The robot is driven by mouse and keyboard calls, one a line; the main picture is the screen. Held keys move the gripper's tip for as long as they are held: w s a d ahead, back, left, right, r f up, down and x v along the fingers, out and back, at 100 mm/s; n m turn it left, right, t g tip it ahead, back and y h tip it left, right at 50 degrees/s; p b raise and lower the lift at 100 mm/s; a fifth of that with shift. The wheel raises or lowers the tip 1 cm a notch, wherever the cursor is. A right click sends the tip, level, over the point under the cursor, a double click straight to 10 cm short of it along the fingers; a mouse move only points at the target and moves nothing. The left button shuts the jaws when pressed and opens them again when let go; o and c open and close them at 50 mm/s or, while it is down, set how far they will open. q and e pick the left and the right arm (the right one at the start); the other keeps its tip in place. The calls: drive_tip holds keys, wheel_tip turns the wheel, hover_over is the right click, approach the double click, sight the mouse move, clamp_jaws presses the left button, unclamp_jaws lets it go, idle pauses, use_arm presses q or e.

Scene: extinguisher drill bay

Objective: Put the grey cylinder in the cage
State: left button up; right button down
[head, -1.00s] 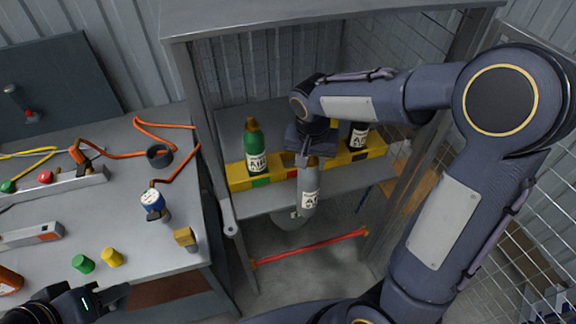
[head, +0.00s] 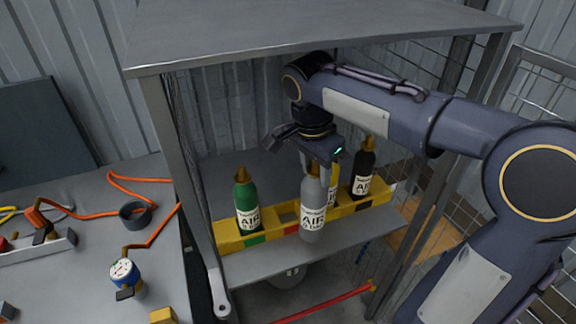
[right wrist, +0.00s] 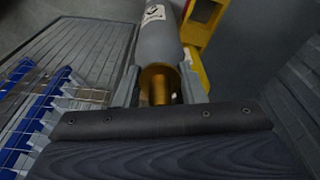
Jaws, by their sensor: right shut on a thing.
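The grey cylinder (head: 313,215), with a white AIR label, is upright in my right gripper (head: 318,168), which is shut around its neck. In the head view it overlaps the front of the yellow rack (head: 230,233) on the cage's shelf; I cannot tell whether its base touches anything. The cage (head: 160,130) is a metal frame with a grey roof and mesh sides, its front open. The right wrist view shows the grey cylinder (right wrist: 163,42) between both fingers (right wrist: 162,88), its brass neck near the palm. My left gripper is out of view.
A green cylinder (head: 246,205) stands at the rack's left and a black one (head: 362,170) at its right. Something yellow (head: 333,180) shows behind the grey cylinder. A red bar (head: 330,302) lies below the shelf. The left bench holds a blue gauge (head: 124,272) and orange hoses.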

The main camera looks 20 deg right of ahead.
drive_tip(key=w+a+p, duration=0.1)
drive_tip(key=w+p, duration=0.1)
drive_tip(key=w, duration=0.9)
wheel_tip(320, 180, down, 7)
idle(0.3)
drive_tip(key=c, duration=1.4)
unclamp_jaws()
drive_tip(key=shift+f, duration=0.2)
drive_tip(key=o, duration=0.5)
